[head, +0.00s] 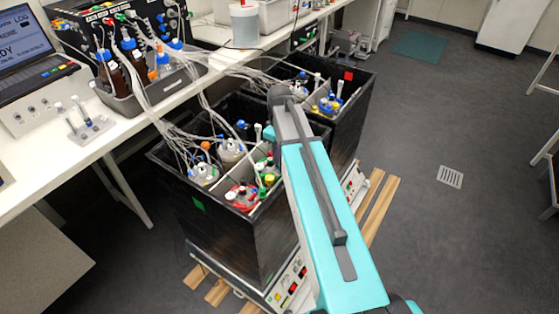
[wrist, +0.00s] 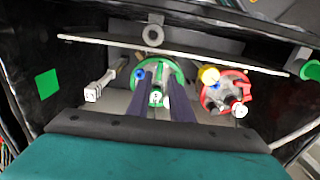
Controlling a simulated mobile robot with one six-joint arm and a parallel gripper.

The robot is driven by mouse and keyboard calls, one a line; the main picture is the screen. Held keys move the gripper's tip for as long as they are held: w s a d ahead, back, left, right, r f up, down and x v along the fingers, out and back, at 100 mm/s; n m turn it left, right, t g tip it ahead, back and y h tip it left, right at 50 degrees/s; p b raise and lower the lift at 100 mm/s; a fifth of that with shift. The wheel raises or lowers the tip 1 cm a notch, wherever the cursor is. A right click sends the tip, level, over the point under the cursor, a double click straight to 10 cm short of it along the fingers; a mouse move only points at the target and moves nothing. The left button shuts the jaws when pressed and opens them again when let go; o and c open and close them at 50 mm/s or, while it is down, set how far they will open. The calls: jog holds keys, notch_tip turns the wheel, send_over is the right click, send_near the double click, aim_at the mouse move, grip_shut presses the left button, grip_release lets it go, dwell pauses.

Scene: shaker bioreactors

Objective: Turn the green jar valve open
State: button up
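In the wrist view, the green-ringed jar (wrist: 165,69) stands in a dark box, seen from above. A white valve (wrist: 156,97) with dark marks is on its near side, and a blue cap shows at its left. My gripper (wrist: 158,101) has its two dark fingers spread over the jar, one on each side of the valve. A narrow gap shows between the valve and the fingers, so the gripper looks open. Whether a finger touches the valve cannot be told.
A red-ringed jar (wrist: 216,104) with a yellow cap stands close at the right. A grey tube with a white end (wrist: 92,95) is at the left. Many tubes (head: 180,140) hang over the box's left side.

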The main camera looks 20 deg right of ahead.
notch_tip(320, 180, up, 10)
jog(key=b, duration=0.1)
jog(key=shift+f, duration=0.25)
jog(key=shift+r, duration=0.1)
dwell(0.7)
